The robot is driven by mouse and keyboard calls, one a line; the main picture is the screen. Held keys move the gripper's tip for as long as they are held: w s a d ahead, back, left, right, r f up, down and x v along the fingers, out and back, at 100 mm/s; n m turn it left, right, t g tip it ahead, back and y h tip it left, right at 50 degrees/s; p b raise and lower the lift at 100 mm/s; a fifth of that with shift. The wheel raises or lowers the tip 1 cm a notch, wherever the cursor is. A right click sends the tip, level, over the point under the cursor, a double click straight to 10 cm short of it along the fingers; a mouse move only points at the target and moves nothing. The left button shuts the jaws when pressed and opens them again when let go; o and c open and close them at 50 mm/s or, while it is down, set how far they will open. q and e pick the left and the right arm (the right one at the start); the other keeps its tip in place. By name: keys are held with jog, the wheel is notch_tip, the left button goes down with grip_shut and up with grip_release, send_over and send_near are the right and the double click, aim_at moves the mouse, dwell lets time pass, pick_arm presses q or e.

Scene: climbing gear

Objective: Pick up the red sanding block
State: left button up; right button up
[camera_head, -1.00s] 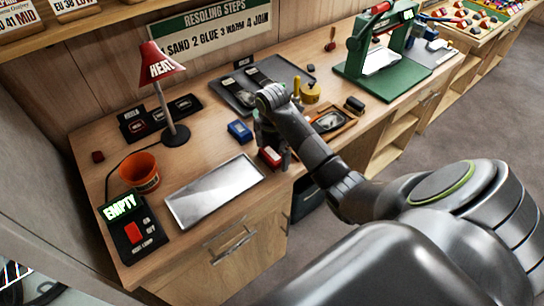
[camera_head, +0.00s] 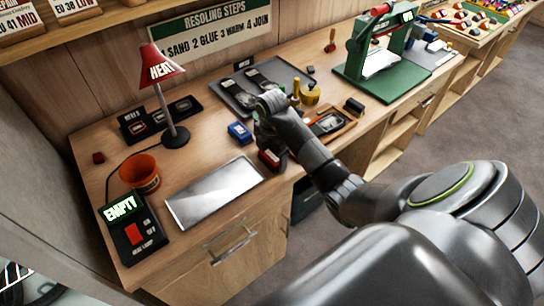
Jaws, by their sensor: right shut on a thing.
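The red sanding block (camera_head: 267,159) is at the front edge of the workbench, just right of the metal plate. My right gripper (camera_head: 271,150) points down over it and is shut on it. The fingers and wrist hide part of the block, and I cannot tell whether it still touches the bench. A blue block (camera_head: 239,132) lies just behind and left of the gripper. My left gripper is not in view.
A bare metal plate (camera_head: 214,190) lies left of the gripper. A wooden tray (camera_head: 346,124) is right of my wrist, and a dark tray (camera_head: 233,98) is behind. A red heat lamp (camera_head: 161,66), orange bucket (camera_head: 140,170) and green press (camera_head: 383,84) stand around.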

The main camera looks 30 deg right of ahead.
aim_at(272, 154)
jog(key=shift+r, duration=0.3)
notch_tip(272, 154, up, 6)
jog(key=shift+f+p, duration=0.25)
jog(key=shift+p, duration=0.15)
notch_tip(272, 154, up, 2)
jog(key=shift+r+p, duration=0.1)
jog(key=shift+p, duration=1.1)
jog(key=shift+r+p, duration=0.85)
jog(key=shift+p, duration=0.1)
